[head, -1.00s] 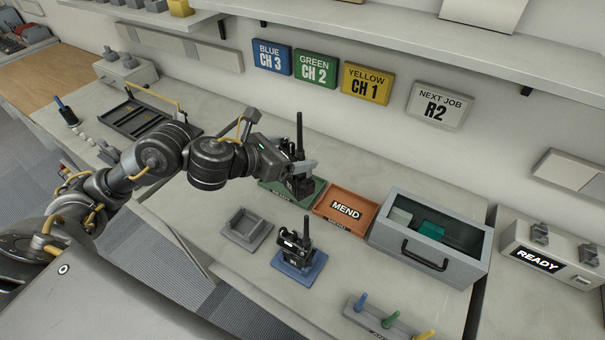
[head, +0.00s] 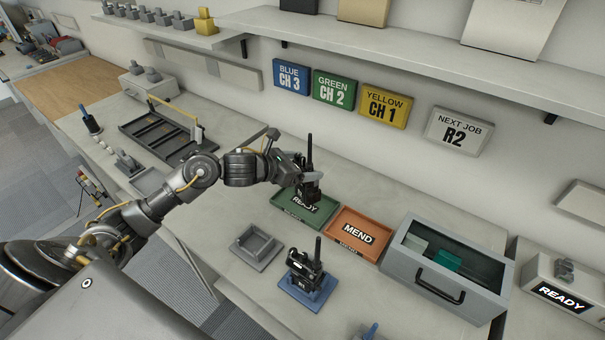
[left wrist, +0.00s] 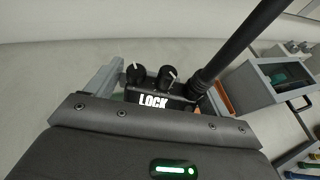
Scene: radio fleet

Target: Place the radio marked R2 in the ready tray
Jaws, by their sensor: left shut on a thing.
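My left gripper (head: 300,173) is shut on a black radio (head: 309,187) with a tall antenna, held upright. In the head view it overlaps the back part of the green ready tray (head: 325,216); it seems to be above the tray, and I cannot tell the gap. My right gripper is not in view.
An orange MEND tray (head: 376,226) sits right of the green tray, then a grey drawer box (head: 450,294) with a handle. An empty grey cradle (head: 257,247) stands in front. A dark rack (head: 160,132) lies left.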

